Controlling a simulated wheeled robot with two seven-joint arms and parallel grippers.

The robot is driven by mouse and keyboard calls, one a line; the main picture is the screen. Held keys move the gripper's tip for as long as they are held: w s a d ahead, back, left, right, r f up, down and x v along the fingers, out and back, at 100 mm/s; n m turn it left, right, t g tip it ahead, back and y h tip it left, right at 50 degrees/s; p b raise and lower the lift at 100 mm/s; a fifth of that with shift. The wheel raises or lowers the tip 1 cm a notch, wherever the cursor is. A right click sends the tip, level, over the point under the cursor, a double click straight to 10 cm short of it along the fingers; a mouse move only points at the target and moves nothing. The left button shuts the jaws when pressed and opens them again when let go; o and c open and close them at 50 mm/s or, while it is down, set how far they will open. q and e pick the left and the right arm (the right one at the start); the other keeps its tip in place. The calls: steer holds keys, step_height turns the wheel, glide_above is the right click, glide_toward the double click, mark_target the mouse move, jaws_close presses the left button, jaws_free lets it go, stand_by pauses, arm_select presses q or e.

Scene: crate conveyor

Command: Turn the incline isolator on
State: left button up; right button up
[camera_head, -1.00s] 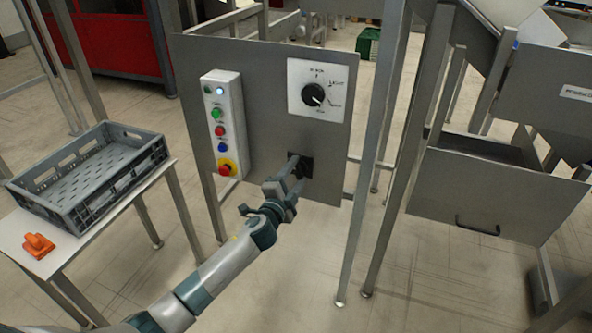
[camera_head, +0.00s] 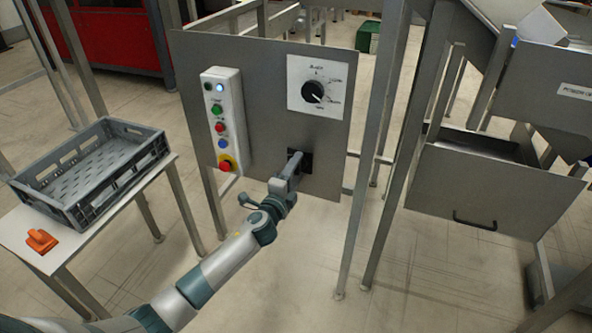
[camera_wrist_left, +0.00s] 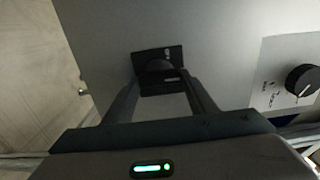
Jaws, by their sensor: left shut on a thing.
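The isolator is a small black square plate (camera_head: 306,163) with a black knob, low on the grey panel. In the left wrist view its plate (camera_wrist_left: 146,55) and knob show between my fingertips. My left gripper (camera_head: 295,163) is at the isolator, its fingers pointing at the panel and hiding part of it. In the left wrist view the left gripper (camera_wrist_left: 162,82) has one finger on each side of the knob, shut on it. The knob's exact angle and its markings are too small and dark to read. My right gripper is not in view.
Above the isolator is a white plate with a black rotary dial (camera_head: 313,92). A button box (camera_head: 228,105) with a red stop button is on the panel's left. A grey crate (camera_head: 95,190) and an orange object (camera_head: 41,240) sit on a table at left. Metal posts (camera_head: 378,150) stand right.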

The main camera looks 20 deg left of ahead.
arm_select(q)
steer(key=o, duration=1.1)
steer(key=shift+c, duration=0.2)
steer(key=shift+s, duration=0.1)
steer(key=s, duration=1.7)
steer(key=shift+s+a, duration=0.15)
steer(key=shift+a, duration=0.1)
